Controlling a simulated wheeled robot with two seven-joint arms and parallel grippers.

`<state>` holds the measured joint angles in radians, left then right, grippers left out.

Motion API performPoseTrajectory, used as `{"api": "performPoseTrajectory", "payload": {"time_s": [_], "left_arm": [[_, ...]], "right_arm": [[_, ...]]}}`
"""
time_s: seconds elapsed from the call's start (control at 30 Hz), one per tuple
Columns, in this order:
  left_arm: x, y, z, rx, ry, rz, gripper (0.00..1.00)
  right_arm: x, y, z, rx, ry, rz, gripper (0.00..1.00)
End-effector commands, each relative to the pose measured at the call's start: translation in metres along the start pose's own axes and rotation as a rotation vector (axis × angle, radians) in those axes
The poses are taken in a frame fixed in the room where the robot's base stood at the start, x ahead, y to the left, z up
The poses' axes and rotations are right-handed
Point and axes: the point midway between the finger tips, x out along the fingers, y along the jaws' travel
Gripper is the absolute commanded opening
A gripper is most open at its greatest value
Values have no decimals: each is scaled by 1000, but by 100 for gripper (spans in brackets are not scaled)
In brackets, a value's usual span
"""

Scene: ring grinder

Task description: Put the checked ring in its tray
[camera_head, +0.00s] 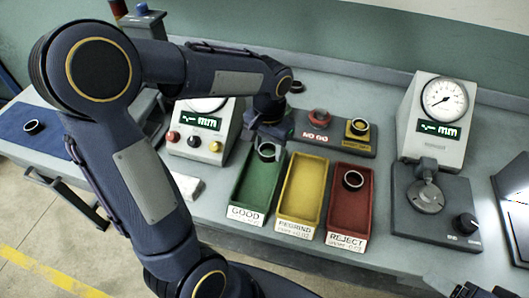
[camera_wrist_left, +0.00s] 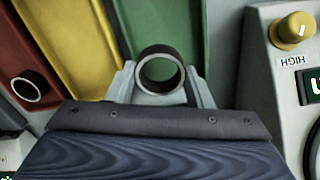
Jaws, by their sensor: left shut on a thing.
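My left gripper (camera_head: 266,146) is shut on a dark steel ring (camera_wrist_left: 160,70), which it holds at the far end of the green GOOD tray (camera_head: 243,190). In the left wrist view the ring sits between the pale fingers, with the green tray floor (camera_wrist_left: 160,25) behind it. I cannot tell whether the ring touches the tray. The yellow REGRIND tray (camera_head: 302,190) is empty. The red REJECT tray (camera_head: 349,205) holds another ring (camera_head: 353,180). A dark part at the bottom right edge (camera_head: 472,291) may be my right gripper; its jaws cannot be made out.
A gauge with a dial (camera_head: 444,100) stands right of the trays. A display box with knobs (camera_head: 200,138) stands left of them. Behind the trays is a NO GO block (camera_head: 330,140) with ring-shaped pieces. Another ring (camera_head: 33,127) lies on a blue mat (camera_head: 50,139) far left.

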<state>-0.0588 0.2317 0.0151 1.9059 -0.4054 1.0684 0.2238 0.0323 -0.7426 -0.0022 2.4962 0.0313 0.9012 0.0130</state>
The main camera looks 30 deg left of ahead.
Motion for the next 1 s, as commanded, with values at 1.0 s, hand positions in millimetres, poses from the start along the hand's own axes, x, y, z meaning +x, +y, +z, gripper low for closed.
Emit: {"api": "performPoseTrajectory", "payload": {"time_s": [1.0], "left_arm": [[51,-14,-5,0,1,1,56]], "right_arm": [[2,1,1,0,0,0,68]]}}
